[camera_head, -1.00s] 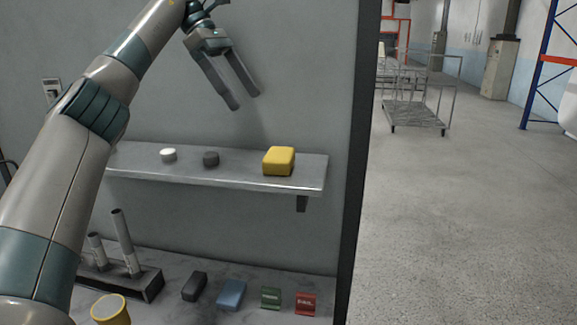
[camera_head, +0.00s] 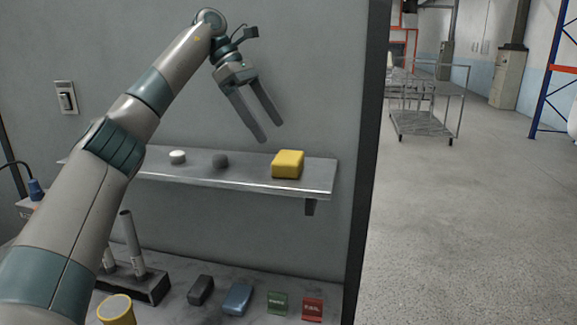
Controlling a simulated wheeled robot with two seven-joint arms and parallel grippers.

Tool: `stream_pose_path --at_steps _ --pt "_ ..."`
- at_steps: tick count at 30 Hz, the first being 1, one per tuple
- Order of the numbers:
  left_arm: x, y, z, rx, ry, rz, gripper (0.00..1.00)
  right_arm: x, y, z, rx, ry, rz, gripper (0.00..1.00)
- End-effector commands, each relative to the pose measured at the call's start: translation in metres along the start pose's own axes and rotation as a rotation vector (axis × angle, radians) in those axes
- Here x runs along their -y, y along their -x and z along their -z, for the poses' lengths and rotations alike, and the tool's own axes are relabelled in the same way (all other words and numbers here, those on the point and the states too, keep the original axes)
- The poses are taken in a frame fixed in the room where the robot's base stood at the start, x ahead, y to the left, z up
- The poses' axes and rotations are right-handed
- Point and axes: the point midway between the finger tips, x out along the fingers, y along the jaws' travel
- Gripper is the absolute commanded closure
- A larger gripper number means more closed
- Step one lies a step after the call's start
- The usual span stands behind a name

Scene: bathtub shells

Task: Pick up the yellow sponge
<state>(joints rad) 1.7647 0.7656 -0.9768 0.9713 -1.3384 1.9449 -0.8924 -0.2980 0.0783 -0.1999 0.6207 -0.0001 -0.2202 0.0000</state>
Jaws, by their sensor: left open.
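The yellow sponge (camera_head: 288,164) is a rounded yellow block lying on the wall shelf (camera_head: 230,182), near its right end. My left gripper (camera_head: 272,133) is above the shelf, up and to the left of the sponge. Its two fingers are apart and point down and to the right, with nothing between them. A gap shows between the fingertips and the sponge. My right gripper is not in view.
A white round piece (camera_head: 178,157) and a dark grey piece (camera_head: 220,161) sit on the shelf left of the sponge. Below are a tube rack (camera_head: 150,287), a yellow cup (camera_head: 115,308), dark and blue blocks, and green and red signs. Open floor lies right.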

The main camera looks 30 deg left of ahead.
Motion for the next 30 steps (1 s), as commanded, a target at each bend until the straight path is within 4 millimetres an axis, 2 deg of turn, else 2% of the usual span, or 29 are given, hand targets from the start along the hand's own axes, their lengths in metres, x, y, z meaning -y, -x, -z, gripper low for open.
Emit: stream_pose_path --at_steps 3,9,23,30 --pt "0.0 -0.021 0.0 -0.002 -0.001 0.003 0.03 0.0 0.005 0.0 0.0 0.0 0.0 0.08" --pt "0.0 -0.042 -0.001 -0.001 -0.001 0.0 0.03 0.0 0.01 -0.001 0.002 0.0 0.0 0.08" --pt "0.0 -0.048 0.0 -0.001 0.0 0.001 0.03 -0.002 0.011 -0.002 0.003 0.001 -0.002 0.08" --pt "0.002 -0.066 -0.001 -0.002 -0.001 0.002 0.03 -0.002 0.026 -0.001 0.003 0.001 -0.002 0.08"
